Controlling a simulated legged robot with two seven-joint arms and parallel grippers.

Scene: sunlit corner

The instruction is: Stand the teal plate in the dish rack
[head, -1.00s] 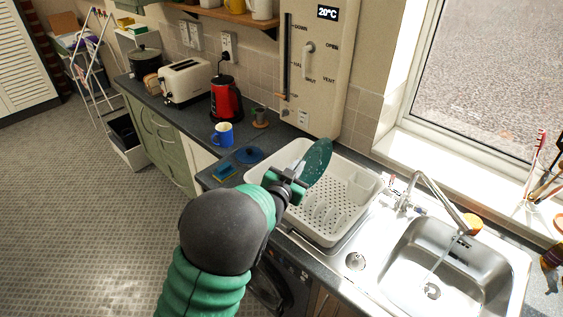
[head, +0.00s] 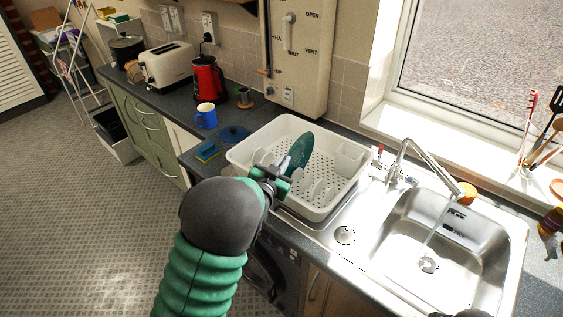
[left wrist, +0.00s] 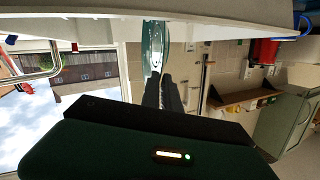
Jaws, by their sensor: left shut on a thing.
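The teal plate (head: 299,152) stands on edge, tilted, inside the white dish rack (head: 352,190) in the head view. My left gripper (head: 279,181) is shut on the plate's near edge, over the rack's front left part. The plate's lower edge is partly hidden, so I cannot tell if it sits in a slot. The left wrist view shows the plate (left wrist: 154,48) edge-on beyond the dark fingers (left wrist: 164,92), with the pale rack wall (left wrist: 100,24) across the top.
The sink (head: 440,250) with its running tap (head: 432,165) is right of the rack. A blue mug (head: 206,116), a blue round lid (head: 234,134), a sponge (head: 208,152) and a red kettle (head: 207,78) stand on the counter to the left. The wall heater (head: 297,60) is behind.

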